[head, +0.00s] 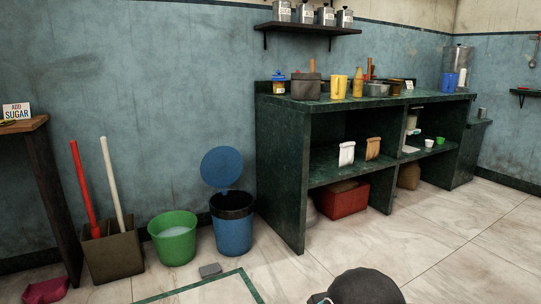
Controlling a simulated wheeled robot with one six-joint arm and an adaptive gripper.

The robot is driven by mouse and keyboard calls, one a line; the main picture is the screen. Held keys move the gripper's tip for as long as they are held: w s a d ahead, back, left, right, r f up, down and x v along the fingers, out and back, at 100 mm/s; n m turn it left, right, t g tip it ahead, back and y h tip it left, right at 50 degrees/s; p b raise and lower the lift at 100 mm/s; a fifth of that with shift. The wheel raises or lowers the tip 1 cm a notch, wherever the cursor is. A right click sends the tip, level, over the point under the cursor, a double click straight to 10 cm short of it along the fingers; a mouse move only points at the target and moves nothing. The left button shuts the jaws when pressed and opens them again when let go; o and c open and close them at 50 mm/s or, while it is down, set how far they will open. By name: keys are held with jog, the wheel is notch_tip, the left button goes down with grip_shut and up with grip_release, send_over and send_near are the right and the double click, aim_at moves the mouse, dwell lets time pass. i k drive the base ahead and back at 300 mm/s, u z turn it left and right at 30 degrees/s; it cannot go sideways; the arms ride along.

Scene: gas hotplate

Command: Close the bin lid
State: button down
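The blue bin (232,232) stands on the floor against the wall, just left of the green counter. Its round blue lid (221,167) is open and tilted up above the back of the rim. A black liner edge (231,204) shows around the bin's mouth. A dark rounded part at the bottom edge seems to be part of my own arm. My gripper's fingers are not in view.
A green bucket (173,239) of pale liquid stands close left of the bin. A grey block (210,270) lies on the floor in front. The dark green counter (285,180) is close on the right. Open tiled floor (400,250) lies in front of the counter.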

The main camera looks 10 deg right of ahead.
aim_at(222, 167)
jog(key=z, duration=0.65)
jog(key=i, duration=1.7)
jog(key=u, duration=1.05)
jog(key=i, duration=0.7)
jog(key=u, duration=0.6)
